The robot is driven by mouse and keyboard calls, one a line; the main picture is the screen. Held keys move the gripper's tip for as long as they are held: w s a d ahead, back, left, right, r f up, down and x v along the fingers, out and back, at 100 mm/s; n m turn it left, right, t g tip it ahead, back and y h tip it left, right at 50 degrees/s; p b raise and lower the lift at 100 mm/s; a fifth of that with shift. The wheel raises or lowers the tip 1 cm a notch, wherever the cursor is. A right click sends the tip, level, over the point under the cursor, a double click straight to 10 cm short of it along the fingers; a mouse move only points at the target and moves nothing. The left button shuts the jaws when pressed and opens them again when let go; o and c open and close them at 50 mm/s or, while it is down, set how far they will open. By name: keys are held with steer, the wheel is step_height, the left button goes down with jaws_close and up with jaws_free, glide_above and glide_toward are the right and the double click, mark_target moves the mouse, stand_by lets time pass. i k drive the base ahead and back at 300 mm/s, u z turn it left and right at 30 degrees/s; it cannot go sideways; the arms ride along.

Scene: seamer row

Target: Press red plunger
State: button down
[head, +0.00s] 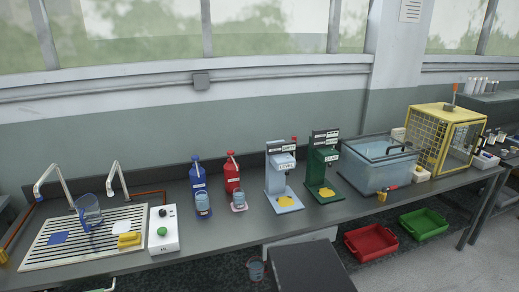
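A red bottle (232,173) with a red top and a pale tip stands upright on the bench, with a small can in front of its base. A small red knob (294,139) shows at the top right of the pale blue machine marked LEVEL (281,176). I cannot tell which of these red parts is the plunger. My gripper is not in view, and nothing is seen touching either red part.
A blue bottle (198,180) stands left of the red one. A green machine (321,165), water tank (378,168) and yellow cage (437,138) stand to the right. A white button box (163,232) and drain board (52,254) are left. Red (371,242) and green (424,223) crates lie below.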

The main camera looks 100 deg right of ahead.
mark_target(229, 152)
steer(key=k, duration=0.7)
steer(key=z, duration=1.6)
steer(key=i, duration=1)
